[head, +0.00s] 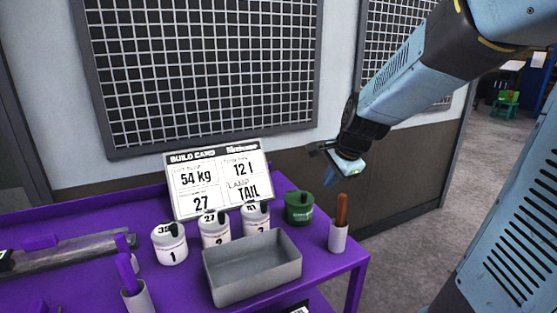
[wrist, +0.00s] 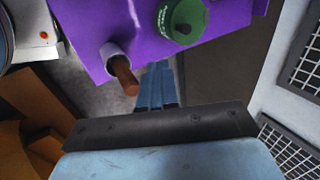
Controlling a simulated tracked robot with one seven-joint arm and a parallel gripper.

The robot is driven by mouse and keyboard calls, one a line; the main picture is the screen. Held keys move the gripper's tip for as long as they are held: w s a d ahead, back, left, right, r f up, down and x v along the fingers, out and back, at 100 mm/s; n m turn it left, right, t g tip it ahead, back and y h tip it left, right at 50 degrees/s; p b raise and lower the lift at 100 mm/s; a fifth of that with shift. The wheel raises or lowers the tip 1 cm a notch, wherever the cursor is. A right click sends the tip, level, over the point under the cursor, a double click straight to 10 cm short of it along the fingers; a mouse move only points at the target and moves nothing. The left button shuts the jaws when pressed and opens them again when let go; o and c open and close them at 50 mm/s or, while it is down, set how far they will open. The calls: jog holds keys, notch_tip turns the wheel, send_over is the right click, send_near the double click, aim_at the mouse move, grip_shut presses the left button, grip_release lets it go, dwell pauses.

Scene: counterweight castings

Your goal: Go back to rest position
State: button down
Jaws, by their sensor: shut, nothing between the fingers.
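My gripper (head: 329,178) hangs in the air past the right end of the purple table (head: 330,268), in front of the wall. Its fingers are shut and hold nothing. In the wrist view the blue fingers (wrist: 157,85) lie together, pointing toward the table edge, with the brown-handled tool (wrist: 124,76) close by on their left in the picture. My arm reaches in from the upper right in the head view.
On the table stand a build card (head: 218,178), white numbered weights (head: 169,244), a green weight (head: 299,208), a grey tray (head: 252,268) and a white holder (head: 338,238) with the brown handle. A grid panel (head: 205,70) hangs behind. The floor at right is open.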

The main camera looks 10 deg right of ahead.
jog(key=s+r+n, duration=0.3)
jog(key=s+n, duration=0.4)
jog(key=s, duration=0.2)
jog(key=s+r+n+h, duration=0.1)
jog(key=s+r+n, duration=0.3)
jog(key=s+n, duration=0.3)
jog(key=shift+s+a+r+n+h, duration=0.2)
jog(key=shift+s+a+n+h, duration=0.1)
jog(key=shift+s, duration=0.7)
